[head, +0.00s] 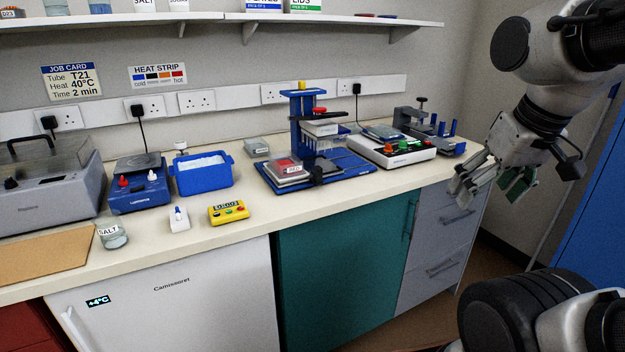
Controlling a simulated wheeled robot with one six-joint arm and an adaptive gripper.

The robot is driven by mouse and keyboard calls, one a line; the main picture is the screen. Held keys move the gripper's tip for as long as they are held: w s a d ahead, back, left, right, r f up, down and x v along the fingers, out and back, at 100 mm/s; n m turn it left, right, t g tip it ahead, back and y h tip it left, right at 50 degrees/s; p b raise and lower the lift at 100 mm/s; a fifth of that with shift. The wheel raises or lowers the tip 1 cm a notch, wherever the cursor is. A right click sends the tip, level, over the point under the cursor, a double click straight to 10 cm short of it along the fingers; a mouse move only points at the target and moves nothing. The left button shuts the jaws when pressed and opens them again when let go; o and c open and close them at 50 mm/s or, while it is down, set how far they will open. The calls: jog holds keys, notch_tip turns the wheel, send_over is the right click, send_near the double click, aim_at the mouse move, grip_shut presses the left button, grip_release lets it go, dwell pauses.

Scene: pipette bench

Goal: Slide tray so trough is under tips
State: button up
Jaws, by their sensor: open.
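The blue pipetting stand (299,112) stands on the bench near the middle, with a grey head (322,129) and clear tips (325,145) hanging below it. Its blue base and tray area (345,170) spread over the bench. A trough with red contents (287,163) and a label sits on the left part of the base, to the left of the tips. A dark knob or handle (317,174) is at the front of the base. My gripper (489,193) is open and empty at the right, beyond the bench's right end and apart from the stand.
A white device with coloured knobs (392,150) stands right of the stand. A blue ice tub (203,180), yellow timer (229,213) and salt jar (112,234) are to the left. The bench front (300,215) before the stand is clear. A shelf (330,22) runs above.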

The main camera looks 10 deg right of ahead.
jog(key=shift+c, duration=1.2)
jog(key=w+a+t, duration=0.1)
jog(key=w, duration=0.3)
jog(key=w+f+t, duration=0.1)
jog(key=w, duration=0.4)
jog(key=w+a+f, duration=0.1)
jog(key=w, duration=0.4)
jog(key=shift+w+a+f+n+t+y, duration=0.15)
jog(key=shift+a+n+t+y, duration=0.15)
jog(key=shift+a+n+t, duration=0.1)
jog(key=c, duration=0.6)
jog(key=w+a+f+n+t+y, duration=0.1)
jog(key=w+a+f+t, duration=0.15)
jog(key=w, duration=0.45)
jog(key=w+a+f+t, duration=0.1)
jog(key=w+a+f, duration=0.15)
jog(key=w, duration=0.45)
jog(key=n+t+y, duration=0.2)
jog(key=t+y, duration=0.1)
jog(key=t, duration=0.3)
send_near(320, 174)
jog(key=w, duration=0.4)
jog(key=shift+f, duration=0.25)
jog(key=shift+s+a+f+t+y, duration=0.15)
jog(key=shift+a+f+t+y, duration=0.15)
jog(key=shift+y, duration=0.2)
jog(key=x, duration=0.7)
jog(key=shift+w+a+r, duration=0.1)
jog(key=shift+w+a, duration=0.05)
jog(key=shift+w, duration=0.2)
